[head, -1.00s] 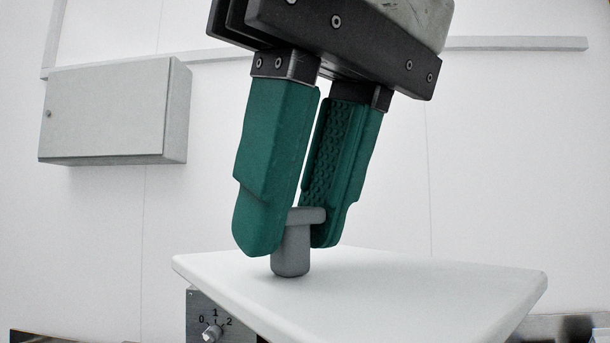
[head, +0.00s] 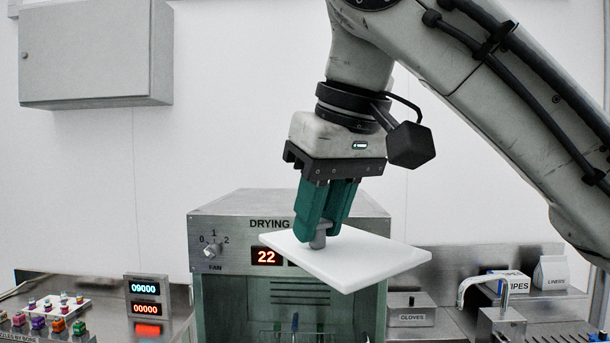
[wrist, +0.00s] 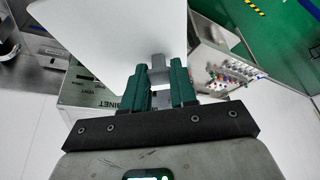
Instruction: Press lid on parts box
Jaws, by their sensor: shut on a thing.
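My gripper (head: 322,240) is shut on the grey knob (head: 318,238) of a white square lid (head: 375,262). The lid hangs in the air, slightly tilted, in front of the drying cabinet. In the wrist view, the green fingers (wrist: 160,82) close on the knob (wrist: 158,66) from both sides, with the lid (wrist: 125,30) spread beyond them. I cannot make out a parts box in either view. The lid hides part of the cabinet front.
The drying cabinet (head: 215,225), displaying 22, stands behind the lid. At left are a white tray (head: 35,312) of small coloured parts and a counter display (head: 146,298). At right are a gloves box (head: 412,312), a tap (head: 492,278) and a liners pack (head: 552,272). A wall cabinet (head: 95,55) hangs upper left.

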